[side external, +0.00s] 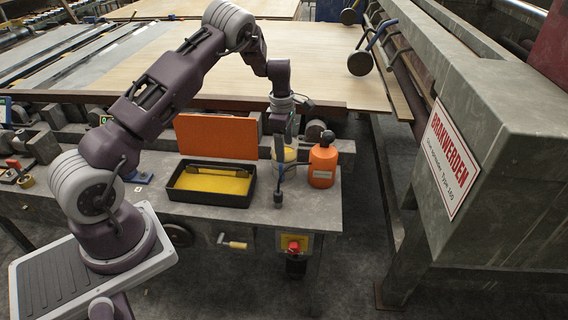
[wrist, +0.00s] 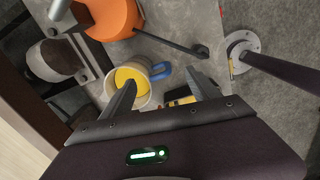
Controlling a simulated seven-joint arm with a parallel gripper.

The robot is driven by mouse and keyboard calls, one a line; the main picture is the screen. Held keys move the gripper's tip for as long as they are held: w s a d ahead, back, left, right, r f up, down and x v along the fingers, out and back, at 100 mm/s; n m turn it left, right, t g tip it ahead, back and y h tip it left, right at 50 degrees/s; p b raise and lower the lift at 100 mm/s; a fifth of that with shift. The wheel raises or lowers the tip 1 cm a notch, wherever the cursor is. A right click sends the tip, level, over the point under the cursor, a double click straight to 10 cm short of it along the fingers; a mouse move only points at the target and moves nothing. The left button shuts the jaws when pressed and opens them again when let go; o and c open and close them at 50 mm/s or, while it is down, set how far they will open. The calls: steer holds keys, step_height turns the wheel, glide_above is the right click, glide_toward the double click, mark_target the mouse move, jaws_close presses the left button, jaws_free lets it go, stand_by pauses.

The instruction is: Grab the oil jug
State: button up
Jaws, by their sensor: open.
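The oil jug is an orange container (side external: 322,166) with a dark cap and a pale label. It stands upright near the right end of the grey bench. In the wrist view, part of its orange body (wrist: 108,18) shows at the top, cut off by the frame edge. My gripper (side external: 280,142) is just left of the jug, over a pale mug. In the wrist view my gripper (wrist: 160,79) is open, with its fingers apart and neither touching the jug. The mug (wrist: 143,98) has yellow contents and a blue handle and lies beyond the fingertips.
A black tray (side external: 210,204) with a yellow bottom sits left of the mug, before an upright orange panel (side external: 216,136). A large grey machine (side external: 490,130) stands to the right. The bench's right edge is close to the jug.

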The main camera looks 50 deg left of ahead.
steer(key=shift+n, duration=0.6)
steer(key=f, duration=0.1)
steer(key=a+f, duration=0.1)
steer(key=f, duration=0.3)
steer(key=shift+s+a, duration=0.25)
steer(key=f, duration=0.7)
steer(key=shift+w+d, duration=0.2)
jaws_close()
